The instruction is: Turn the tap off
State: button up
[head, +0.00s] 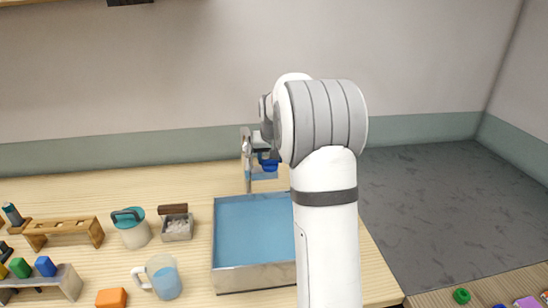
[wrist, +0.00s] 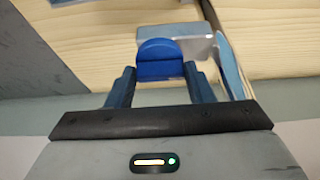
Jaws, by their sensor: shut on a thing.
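The tap is a metal post (head: 247,160) at the back of the basin (head: 252,281). Its blue handle (head: 269,164) shows just left of my arm in the head view. In the wrist view the rounded blue handle (wrist: 159,50) sits between the two fingers of my gripper (wrist: 160,70), which is shut on it. A pale metal part (wrist: 205,47) lies beyond the handle in the wrist view. My arm hides the right side of the basin and most of the gripper in the head view. I cannot tell whether water is running.
Left of the basin are a small tray (head: 178,230), a teal-lidded jar (head: 134,235), a jug (head: 163,279), an orange block (head: 111,298) and a wooden rack (head: 62,232). The wall (head: 150,70) stands close behind the bench. Grey floor lies right of the bench.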

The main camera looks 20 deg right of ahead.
jog(key=shift+w+r, duration=0.15)
jog(key=shift+r, duration=0.05)
jog(key=o, duration=0.6)
jog(key=shift+c, duration=0.2)
jog(key=o, duration=0.4)
jog(key=shift+f, duration=0.1)
jog(key=b+v, duration=0.1)
jog(key=v, duration=0.6)
jog(key=shift+s+r, duration=0.25)
jog(key=shift+r, duration=0.05)
